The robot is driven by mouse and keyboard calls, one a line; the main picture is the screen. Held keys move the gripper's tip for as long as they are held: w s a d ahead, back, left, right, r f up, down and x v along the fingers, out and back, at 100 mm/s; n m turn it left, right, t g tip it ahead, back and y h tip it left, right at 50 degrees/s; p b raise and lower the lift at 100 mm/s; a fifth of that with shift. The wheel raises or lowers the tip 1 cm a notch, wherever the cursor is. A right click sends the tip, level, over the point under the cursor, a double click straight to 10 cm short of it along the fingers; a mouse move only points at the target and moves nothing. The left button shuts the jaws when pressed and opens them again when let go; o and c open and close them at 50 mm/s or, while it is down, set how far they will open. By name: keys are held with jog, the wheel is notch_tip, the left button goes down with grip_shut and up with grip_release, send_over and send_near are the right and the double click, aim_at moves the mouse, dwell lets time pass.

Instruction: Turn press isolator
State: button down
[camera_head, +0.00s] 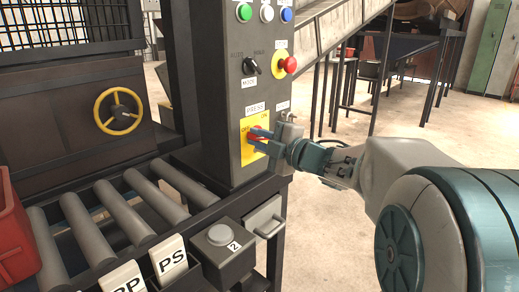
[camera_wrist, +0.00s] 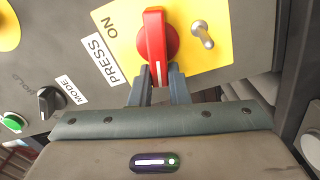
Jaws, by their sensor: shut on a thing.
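The press isolator is a red rotary handle (camera_head: 252,137) on a yellow plate (camera_head: 247,155) under a PRESS label, on the front of the dark control column. In the wrist view the red handle (camera_wrist: 155,38) has a white line that points toward my gripper. An ON label shows on the plate to its left in that view. My gripper (camera_head: 259,139) comes from the right and is shut on the red handle. In the wrist view its two fingers (camera_wrist: 158,78) are at the handle's near end and their tips are partly hidden.
A roller conveyor (camera_head: 125,213) and a grey box with a button (camera_head: 220,236) lie below.

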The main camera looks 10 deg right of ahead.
jog(key=shift+s+a+f+n+b, duration=0.1)
jog(key=shift+f+n+b, duration=0.15)
jog(key=shift+n+b, duration=0.45)
jog(key=shift+f+n+b, duration=0.25)
jog(key=shift+n+b, duration=0.3)
jog(key=shift+n, duration=0.15)
jog(key=c, duration=1.4)
grip_release()
jog(key=shift+r, duration=0.1)
jog(key=p+v, duration=0.3)
jog(key=v, duration=1.1)
